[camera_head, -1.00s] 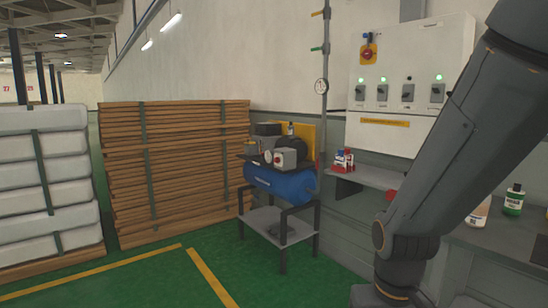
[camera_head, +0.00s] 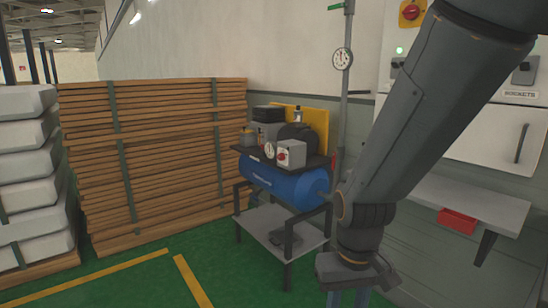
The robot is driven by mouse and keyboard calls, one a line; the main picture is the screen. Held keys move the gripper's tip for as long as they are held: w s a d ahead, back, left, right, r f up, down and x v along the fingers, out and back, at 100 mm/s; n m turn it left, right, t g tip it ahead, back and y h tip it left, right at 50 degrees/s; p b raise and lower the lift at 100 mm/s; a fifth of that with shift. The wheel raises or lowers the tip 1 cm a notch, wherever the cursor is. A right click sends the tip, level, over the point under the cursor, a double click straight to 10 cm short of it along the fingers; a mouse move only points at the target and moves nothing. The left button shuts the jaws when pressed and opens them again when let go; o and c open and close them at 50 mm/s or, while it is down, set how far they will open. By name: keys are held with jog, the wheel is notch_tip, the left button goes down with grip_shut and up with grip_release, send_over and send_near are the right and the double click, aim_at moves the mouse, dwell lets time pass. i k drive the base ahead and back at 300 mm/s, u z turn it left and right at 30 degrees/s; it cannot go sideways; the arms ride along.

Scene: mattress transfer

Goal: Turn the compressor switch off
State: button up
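The electrical panel (camera_head: 493,140) is a pale box on the wall at the right, cut off by the frame. A red knob on a yellow plate (camera_head: 410,12) sits at its top. Below it a switch (camera_head: 397,68) shows beside my arm, with a lit green lamp (camera_head: 400,50) above it. Another switch (camera_head: 523,71) is at the right, labelled SOCKETS. My arm hides the panel between them. I cannot read which switch is the compressor's. The blue compressor (camera_head: 285,182) stands on a stand, with a red button on its grey box (camera_head: 290,154).
Stacked wooden boards (camera_head: 155,165) and white wrapped mattresses (camera_head: 25,170) stand at the left. A grey shelf (camera_head: 470,196) with a red box (camera_head: 457,221) juts from the wall below the panel. Green floor (camera_head: 130,285) is open in front.

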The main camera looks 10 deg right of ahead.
aim_at(281, 156)
jog(key=u, duration=0.75)
jog(key=i, duration=0.9)
jog(key=u, duration=0.65)
jog(key=i, duration=0.75)
jog(key=z, duration=0.9)
jog(key=i, duration=0.75)
jog(key=z, duration=0.75)
